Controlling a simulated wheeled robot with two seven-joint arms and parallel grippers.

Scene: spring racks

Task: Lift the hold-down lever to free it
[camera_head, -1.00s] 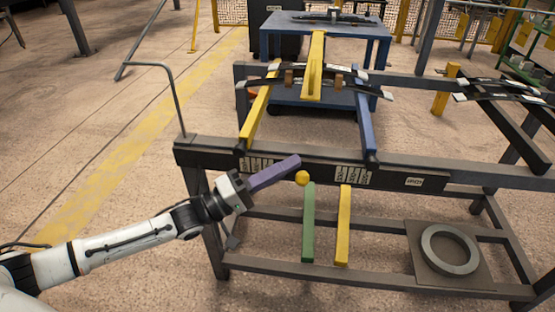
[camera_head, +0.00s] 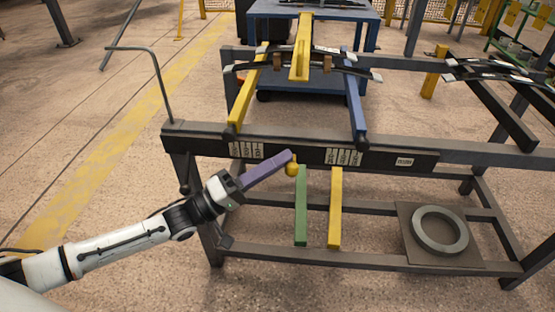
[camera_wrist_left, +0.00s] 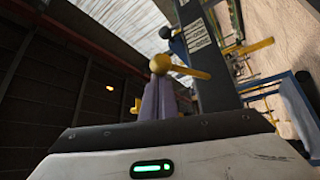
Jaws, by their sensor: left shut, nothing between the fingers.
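A yellow ball knob (camera_head: 292,168) sits at the front of the dark rack, just beyond and below the fingertips of my left gripper (camera_head: 289,156). The gripper has long purple fingers, shut together and empty, pointing up and right. In the left wrist view the fingers (camera_wrist_left: 160,100) end close to the yellow ball (camera_wrist_left: 161,63), with a yellow bar (camera_wrist_left: 190,72) running right from it. I cannot tell whether they touch. A broad yellow lever (camera_head: 299,55) lies over the leaf spring (camera_head: 350,69) on the rack. Whether the knob belongs to it is unclear. My right gripper is out of view.
The rack's front beam (camera_head: 215,138) runs behind my left gripper. Green (camera_head: 301,212) and yellow (camera_head: 335,212) bars hang below it. A grey ring (camera_head: 440,230) lies on the lower shelf. A bent grey rail (camera_head: 157,75) stands at left, beside open floor.

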